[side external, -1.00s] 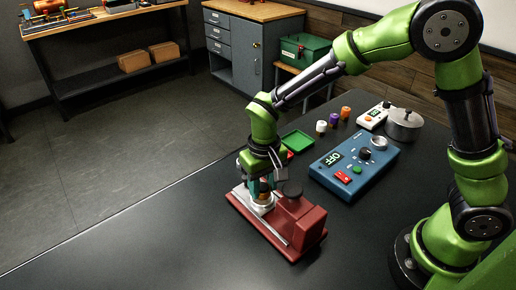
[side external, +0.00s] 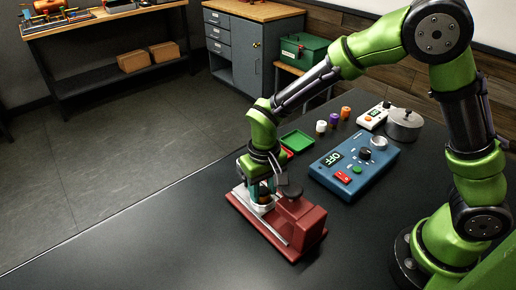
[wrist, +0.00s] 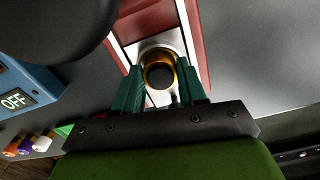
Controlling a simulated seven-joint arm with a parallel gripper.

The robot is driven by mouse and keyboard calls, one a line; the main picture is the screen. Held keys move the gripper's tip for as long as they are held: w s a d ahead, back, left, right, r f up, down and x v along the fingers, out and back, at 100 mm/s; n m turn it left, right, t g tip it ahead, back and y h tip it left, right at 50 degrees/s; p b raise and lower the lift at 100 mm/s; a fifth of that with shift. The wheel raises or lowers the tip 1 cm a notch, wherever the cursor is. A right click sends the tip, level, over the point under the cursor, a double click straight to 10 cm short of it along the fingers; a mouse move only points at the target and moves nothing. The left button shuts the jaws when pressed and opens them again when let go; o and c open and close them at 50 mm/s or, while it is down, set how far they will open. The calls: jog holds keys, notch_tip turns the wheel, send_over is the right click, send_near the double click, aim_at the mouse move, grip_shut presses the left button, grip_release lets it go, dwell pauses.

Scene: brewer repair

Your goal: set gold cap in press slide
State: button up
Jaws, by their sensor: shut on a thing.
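The red press (side external: 300,222) lies on the black table with a silver slide (side external: 262,209) at its left end. My gripper (side external: 262,197) is over that end, pointing down. In the wrist view its two green fingers (wrist: 160,78) are shut on the gold cap (wrist: 158,57), a gold ring with a dark hollow middle. The cap sits within the outline of the silver round seat of the slide (wrist: 147,46). Whether it touches the bottom of the seat cannot be told. In the side view the cap is mostly hidden between the fingers.
A dark round press knob (side external: 291,189) stands close to the right of my gripper. Behind are a blue control box (side external: 345,172), a green tray (side external: 297,142), several small colored caps (side external: 333,119), a white device (side external: 373,118) and a metal pot (side external: 404,124). The table's front left is clear.

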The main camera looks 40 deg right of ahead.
jog(key=shift+f, duration=0.2)
dwell(0.6)
jog(key=o, duration=1.2)
jog(key=shift+o, duration=0.3)
jog(key=o, duration=0.3)
jog(key=shift+r, duration=4.1)
